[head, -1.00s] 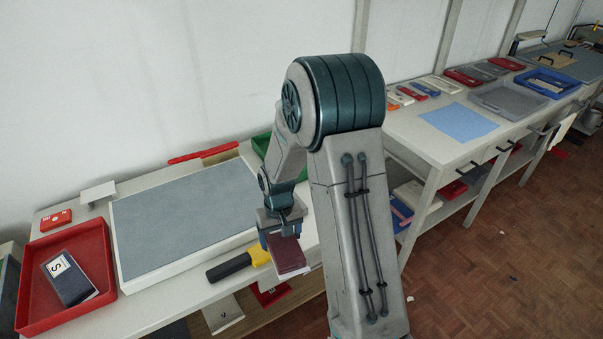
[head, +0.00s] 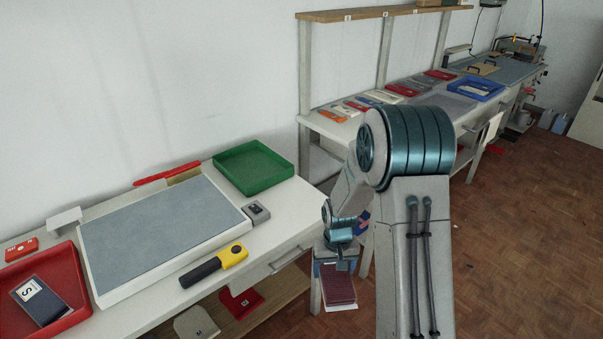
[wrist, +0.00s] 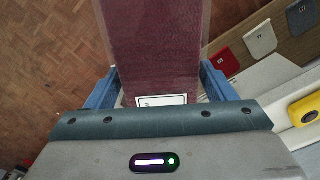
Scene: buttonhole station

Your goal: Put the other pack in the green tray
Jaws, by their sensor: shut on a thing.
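My gripper (head: 337,266) is shut on a dark red pack (head: 339,288), held in the air past the right end of the near table. In the wrist view the pack (wrist: 155,50) lies between the two blue fingers, with a white label at its near end. The green tray (head: 253,168) sits at the back right corner of the near table and looks empty. Another pack (head: 41,299), dark with a white label marked S, lies in the red tray (head: 75,262) at the left.
A grey mat on a white board (head: 160,228) covers the table's middle. A yellow and black tool (head: 214,265) lies at the front edge, and a small grey device (head: 256,213) sits near the green tray. Red and white pieces lie on the shelf below.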

